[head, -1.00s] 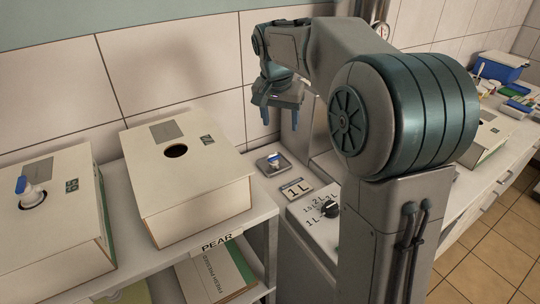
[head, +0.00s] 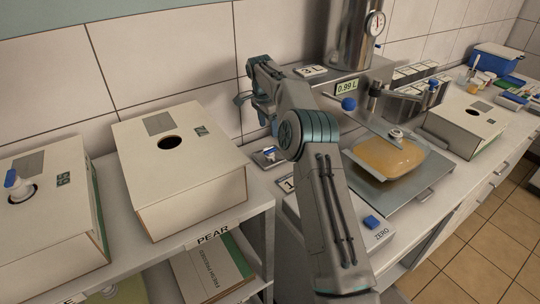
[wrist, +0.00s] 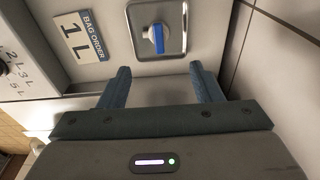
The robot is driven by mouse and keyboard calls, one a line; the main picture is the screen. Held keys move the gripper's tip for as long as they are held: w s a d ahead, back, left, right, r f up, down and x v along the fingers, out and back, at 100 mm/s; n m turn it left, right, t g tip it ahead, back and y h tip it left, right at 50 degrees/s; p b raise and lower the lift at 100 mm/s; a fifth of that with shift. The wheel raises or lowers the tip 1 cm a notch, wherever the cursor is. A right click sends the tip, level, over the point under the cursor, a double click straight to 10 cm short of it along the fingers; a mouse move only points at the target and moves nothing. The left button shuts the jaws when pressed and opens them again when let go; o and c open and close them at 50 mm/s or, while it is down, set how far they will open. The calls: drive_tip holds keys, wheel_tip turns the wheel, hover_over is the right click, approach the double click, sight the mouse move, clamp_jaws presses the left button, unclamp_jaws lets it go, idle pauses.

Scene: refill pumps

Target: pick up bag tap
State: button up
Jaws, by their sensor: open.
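The bag tap (wrist: 159,38), white with a blue lever, sits on a small square metal tray (wrist: 178,12) in the wrist view. In the head view the tap (head: 269,153) and its tray show on the counter, just left of my arm. My gripper (wrist: 160,82) is open and empty, its two blue fingers apart and pointing toward the tray. The tap lies beyond the fingertips, roughly centred between them, not touched. In the head view my gripper (head: 254,112) hangs near the wall, behind the tray, partly hidden by my arm.
A "BAG ORDER 1 L" card (wrist: 81,37) lies beside the tray. The wall is close to my gripper. Left stands a box marked PEAR (head: 185,195) with an open hole. Right of my arm, an amber pouch (head: 388,158) lies on a scale under the filler.

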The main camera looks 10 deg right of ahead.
sight(270, 150)
drive_tip(key=f, duration=0.6)
drive_tip(key=shift+w+d+f+p, duration=0.1)
drive_tip(key=shift+d+f+p, duration=0.15)
drive_tip(key=shift+d+p, duration=0.1)
drive_tip(key=shift+f+p, duration=1)
drive_tip(key=shift+f, duration=1.75)
drive_tip(key=c, duration=1.1)
